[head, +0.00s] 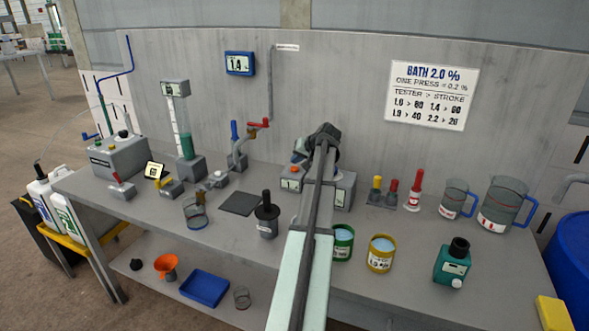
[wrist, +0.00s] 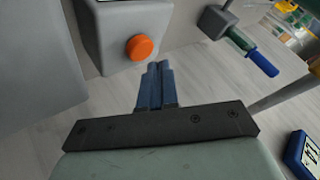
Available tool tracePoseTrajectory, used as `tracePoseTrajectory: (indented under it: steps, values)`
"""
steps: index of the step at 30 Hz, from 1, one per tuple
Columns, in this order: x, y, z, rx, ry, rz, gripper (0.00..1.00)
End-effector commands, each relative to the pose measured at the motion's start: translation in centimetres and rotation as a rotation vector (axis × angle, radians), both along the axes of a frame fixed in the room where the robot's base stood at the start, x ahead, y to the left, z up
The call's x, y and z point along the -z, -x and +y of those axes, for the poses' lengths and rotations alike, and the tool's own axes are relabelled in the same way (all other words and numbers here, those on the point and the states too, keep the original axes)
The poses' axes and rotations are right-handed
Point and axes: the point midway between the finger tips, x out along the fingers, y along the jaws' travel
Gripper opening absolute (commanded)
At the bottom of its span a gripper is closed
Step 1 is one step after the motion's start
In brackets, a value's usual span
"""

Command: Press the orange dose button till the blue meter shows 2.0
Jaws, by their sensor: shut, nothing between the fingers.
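The blue meter (head: 239,64) hangs on the back panel and reads 1.4; a blue-framed display (wrist: 303,152) also shows at the lower right of the wrist view. The orange dose button (wrist: 139,47) sticks out of a light grey box (wrist: 108,32) in the wrist view. In the head view, my gripper (head: 298,158) is over the grey box behind the arm.
A sign (head: 431,95) reads bath 2.0 %, one press = 0.2 %. A black-handled grey item (head: 267,220), a green can (head: 342,243) and a yellow can (head: 381,253) stand near my arm. A blue-and-green handle (wrist: 250,50) is right of the gripper in the wrist view.

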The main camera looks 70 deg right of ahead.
Motion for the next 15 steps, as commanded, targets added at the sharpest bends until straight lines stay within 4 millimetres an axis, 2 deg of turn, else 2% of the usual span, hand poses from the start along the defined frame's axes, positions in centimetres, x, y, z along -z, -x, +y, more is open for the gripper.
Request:
tracePoseTrajectory:
  steps: [15]
  values:
    - [0.83,-0.04,0.01,0.0,0.0,0.0,0.0]
